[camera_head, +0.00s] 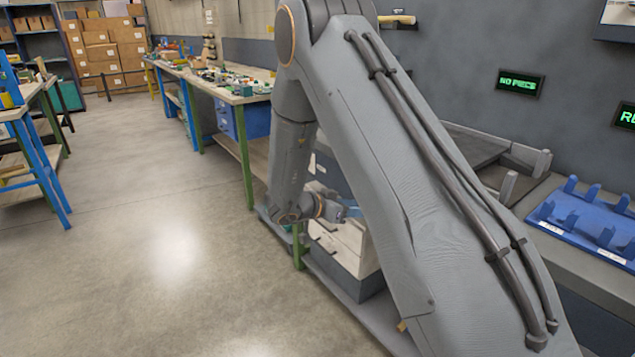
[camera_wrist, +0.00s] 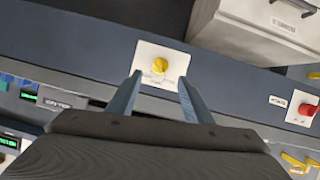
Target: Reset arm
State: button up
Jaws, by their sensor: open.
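My gripper (camera_wrist: 160,78) is open in the wrist view, with its two blue-grey fingers apart and nothing between them. Past the fingertips, a yellow knob (camera_wrist: 159,66) sits on a white plate (camera_wrist: 148,49) on a dark panel. The fingertips lie to either side of the plate's lower part in the picture; I cannot tell whether they touch it. In the head view my gripper (camera_head: 350,209) shows only partly, low beside a pale cabinet, behind my large grey arm link.
A red button (camera_wrist: 307,109) is on the panel's right. A drawer unit (camera_wrist: 262,28) stands at upper right. In the head view, a blue rack (camera_head: 575,222) lies on the right bench, below a "NO PIECE" display (camera_head: 520,83). A cluttered workbench (camera_head: 222,90) stands behind. The left floor is clear.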

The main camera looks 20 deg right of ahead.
jog(key=w+a+r+n+t+y, duration=0.4)
jog(key=a+t+y, duration=0.1)
jog(key=a+y, duration=0.1)
jog(key=s+a+r+n+g+y, duration=0.1)
jog(key=s+a+r+n+y, duration=0.1)
jog(key=s+a+n+y, duration=0.35)
jog(key=s+a+r+n+g+y+p, duration=0.1)
jog(key=s+n+g, duration=0.2)
jog(key=s, duration=2.6)
jog(key=g, duration=0.5)
jog(key=shift+s+a, duration=0.25)
jog(key=shift+a, duration=0.05)
jog(key=shift+n+y, duration=0.25)
